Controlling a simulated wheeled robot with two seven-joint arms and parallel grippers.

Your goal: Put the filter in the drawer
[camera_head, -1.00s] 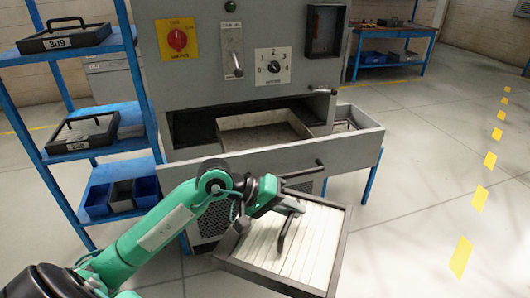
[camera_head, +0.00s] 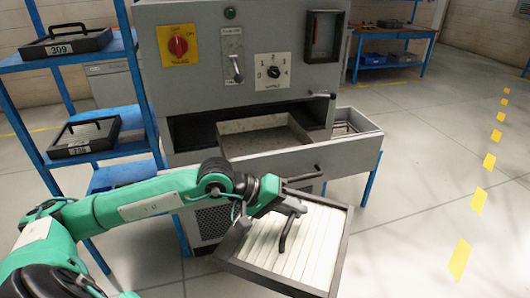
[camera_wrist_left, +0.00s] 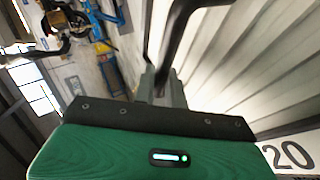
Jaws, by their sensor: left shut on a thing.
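The filter (camera_head: 310,250) is a square panel with white pleats, a dark frame and a black handle. It hangs tilted in front of the cabinet, below the open drawer. My left gripper (camera_head: 291,209) is shut on the filter's handle. In the left wrist view the handle (camera_wrist_left: 178,35) runs up from between the fingers (camera_wrist_left: 160,88), beside the pleats and a label reading 20. The grey drawer (camera_head: 335,157) is pulled out of the cabinet and holds a square frame or recess (camera_head: 262,125) inside. My right gripper is not in view.
The grey cabinet (camera_head: 205,80) has a red switch, a lever and a dial. A blue shelf (camera_head: 40,92) at left holds two more handled filters, one labelled 309 (camera_head: 65,42). A blue bench (camera_head: 395,30) stands behind. Open floor lies at right.

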